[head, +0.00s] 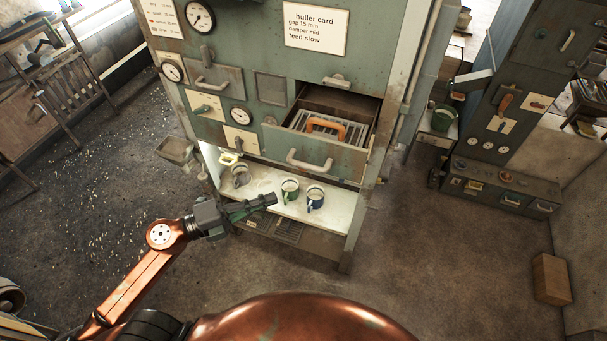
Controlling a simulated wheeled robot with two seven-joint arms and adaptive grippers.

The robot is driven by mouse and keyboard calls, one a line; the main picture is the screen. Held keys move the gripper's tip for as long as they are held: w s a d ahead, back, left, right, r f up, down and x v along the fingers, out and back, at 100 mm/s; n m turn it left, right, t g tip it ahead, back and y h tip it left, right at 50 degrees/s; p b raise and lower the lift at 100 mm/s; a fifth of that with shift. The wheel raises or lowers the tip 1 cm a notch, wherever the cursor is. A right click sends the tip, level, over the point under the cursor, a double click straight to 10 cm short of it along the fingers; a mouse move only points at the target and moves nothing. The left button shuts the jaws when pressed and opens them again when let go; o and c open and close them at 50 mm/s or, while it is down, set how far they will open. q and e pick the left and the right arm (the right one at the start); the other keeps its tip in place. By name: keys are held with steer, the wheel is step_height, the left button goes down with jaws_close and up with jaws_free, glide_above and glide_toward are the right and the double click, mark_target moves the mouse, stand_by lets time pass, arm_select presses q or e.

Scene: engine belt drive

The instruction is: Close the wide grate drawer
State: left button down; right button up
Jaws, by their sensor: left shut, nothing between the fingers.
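The wide grate drawer (325,157) stands pulled out of the green cabinet (232,55). It has a pale bar handle (309,161) on its front. Inside it lie a slatted metal grate (300,119) and an orange handle (326,127). My left gripper (274,198) is shut and empty. In the picture it is below and left of the drawer, in front of the white shelf, apart from the drawer handle. My right gripper is not in view.
Several mugs, among them a green one (290,190) and a blue one (315,197), stand on the white shelf (262,180) under the drawer. A small metal tray (175,149) juts out at the cabinet's left. The floor (440,260) at right is clear, apart from a cardboard box (551,279).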

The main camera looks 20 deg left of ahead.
arm_select(q)
steer(key=w+d+p, duration=0.4)
steer(key=w+d, duration=0.2)
steer(key=w, duration=0.4)
steer(key=shift+w+d, duration=0.15)
steer(key=shift+d, duration=0.1)
